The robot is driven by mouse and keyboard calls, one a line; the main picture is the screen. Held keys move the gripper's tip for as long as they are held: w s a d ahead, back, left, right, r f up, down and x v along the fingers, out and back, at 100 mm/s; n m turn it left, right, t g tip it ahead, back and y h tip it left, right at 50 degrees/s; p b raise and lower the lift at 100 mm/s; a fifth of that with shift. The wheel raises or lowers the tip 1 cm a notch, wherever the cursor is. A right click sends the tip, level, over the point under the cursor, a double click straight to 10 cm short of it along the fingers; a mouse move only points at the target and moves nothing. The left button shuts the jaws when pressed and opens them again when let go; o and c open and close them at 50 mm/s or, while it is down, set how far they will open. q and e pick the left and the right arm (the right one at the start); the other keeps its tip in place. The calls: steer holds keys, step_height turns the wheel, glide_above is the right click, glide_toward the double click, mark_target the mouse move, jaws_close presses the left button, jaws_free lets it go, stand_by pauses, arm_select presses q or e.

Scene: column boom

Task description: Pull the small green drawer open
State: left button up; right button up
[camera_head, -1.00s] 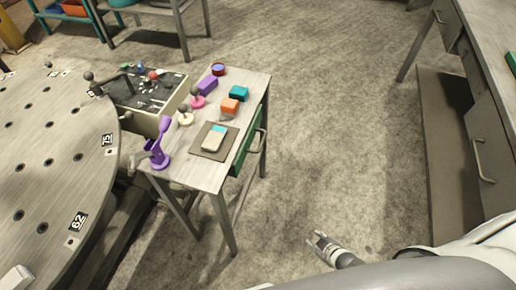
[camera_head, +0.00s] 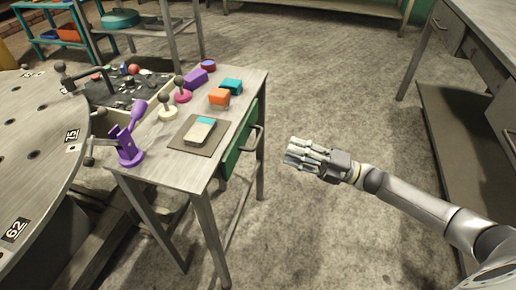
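The small green drawer (camera_head: 236,143) sits under the top of the narrow table, on its right side. Its front looks flush with the table, and its grey bar handle (camera_head: 256,139) sticks out to the right. My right gripper (camera_head: 288,152) is to the right of the handle, apart from it, with its fingers pointing left towards the table. Its fingers look spread, with nothing between them. My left gripper is not in view.
The narrow table (camera_head: 165,172) holds a purple holder (camera_head: 128,148), a device on a brown mat (camera_head: 187,149), knobs and coloured blocks. A round perforated table (camera_head: 35,130) is at left. A workbench (camera_head: 480,42) stands at right. The floor between is clear.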

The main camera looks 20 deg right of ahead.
mark_target(258, 138)
steer(key=x, duration=1)
steer(key=shift+w+a+r, duration=0.1)
steer(key=shift+a+r, duration=0.15)
steer(key=shift+a, duration=0.15)
jaws_close()
